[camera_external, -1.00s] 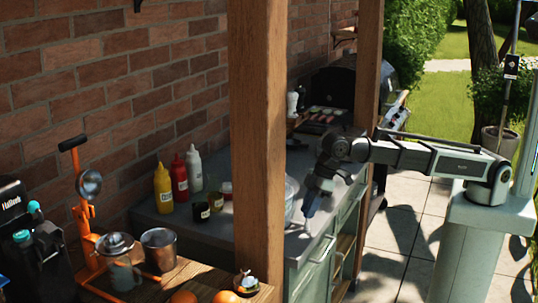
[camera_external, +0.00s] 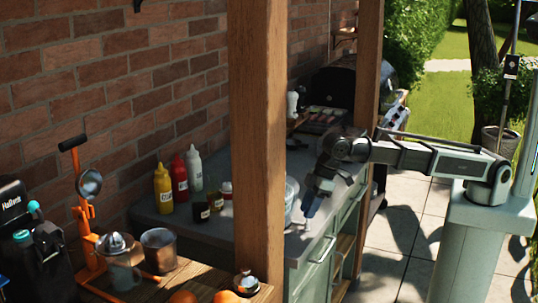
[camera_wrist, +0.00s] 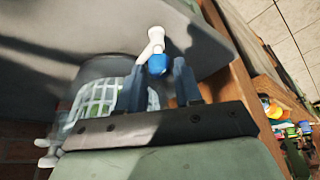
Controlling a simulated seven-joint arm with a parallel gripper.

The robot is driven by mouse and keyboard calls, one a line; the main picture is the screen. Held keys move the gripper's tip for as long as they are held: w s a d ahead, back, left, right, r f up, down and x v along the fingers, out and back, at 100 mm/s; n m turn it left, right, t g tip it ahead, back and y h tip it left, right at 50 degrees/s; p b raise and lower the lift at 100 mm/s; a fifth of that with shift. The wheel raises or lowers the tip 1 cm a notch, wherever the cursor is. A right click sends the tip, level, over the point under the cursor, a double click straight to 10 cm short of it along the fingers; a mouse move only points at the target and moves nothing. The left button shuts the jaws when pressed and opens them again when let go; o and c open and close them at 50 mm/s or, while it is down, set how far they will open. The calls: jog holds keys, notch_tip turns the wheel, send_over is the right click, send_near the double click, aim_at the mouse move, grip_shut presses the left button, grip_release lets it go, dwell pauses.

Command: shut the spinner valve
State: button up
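The spinner, a clear round bowl with a white slatted basket (camera_wrist: 98,100) and some green inside, is in the wrist view, partly hidden by my gripper. It also shows as a pale bowl (camera_external: 291,194) behind the wooden post in the external view. A white spout-like piece with a blue end (camera_wrist: 157,64), which looks like the valve, sticks out beside the bowl. My gripper (camera_wrist: 159,85) has its two dark blue fingers apart, with the blue end between or just beyond their tips. I cannot tell whether they touch it. In the external view my gripper (camera_external: 308,215) points down at the counter edge.
The grey counter (camera_external: 170,222) holds sauce bottles (camera_external: 180,180) and small jars. A wooden post (camera_external: 258,120) stands in front of it. A wooden table with an orange juicer stand (camera_external: 84,212) is at the lower left. Paved floor lies to the right.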

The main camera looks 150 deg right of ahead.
jog(key=v, duration=1.3)
jog(key=shift+r, duration=0.4)
jog(key=shift+s, duration=0.1)
